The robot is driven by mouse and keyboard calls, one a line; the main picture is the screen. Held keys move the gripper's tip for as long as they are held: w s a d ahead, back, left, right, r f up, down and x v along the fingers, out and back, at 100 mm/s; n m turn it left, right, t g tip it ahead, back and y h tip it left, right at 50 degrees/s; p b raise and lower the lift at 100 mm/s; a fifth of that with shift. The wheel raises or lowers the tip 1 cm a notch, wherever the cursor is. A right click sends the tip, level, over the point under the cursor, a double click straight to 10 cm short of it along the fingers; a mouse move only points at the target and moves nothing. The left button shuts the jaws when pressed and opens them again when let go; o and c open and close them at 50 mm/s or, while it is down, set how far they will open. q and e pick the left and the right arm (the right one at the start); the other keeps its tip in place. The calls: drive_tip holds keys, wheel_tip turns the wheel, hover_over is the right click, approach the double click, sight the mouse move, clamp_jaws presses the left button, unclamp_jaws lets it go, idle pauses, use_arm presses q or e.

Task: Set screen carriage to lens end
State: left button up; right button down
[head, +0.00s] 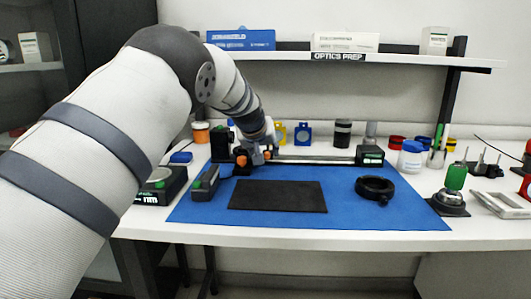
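A metal rail (315,158) runs left to right at the back of the blue mat, between a dark block at its left end (219,143) and a dark block with a green label at its right end (370,156). A small dark carriage with an orange knob (241,160) sits near the rail's left end. My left gripper (260,153) reaches down to the rail right beside this carriage. Its fingers are small and partly hidden, so I cannot tell whether they touch or hold it. I cannot tell which end is the lens end. My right gripper is out of view.
A black pad (278,196) and a black ring (375,188) lie on the blue mat (330,215). Yellow (280,134) and blue (303,133) holders stand behind the rail. A green-handled tool (455,180) stands at right. A shelf (340,57) overhangs the back.

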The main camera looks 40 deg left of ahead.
use_arm(q)
drive_tip(key=v, duration=1.2)
drive_tip(key=shift+d+f, duration=0.1)
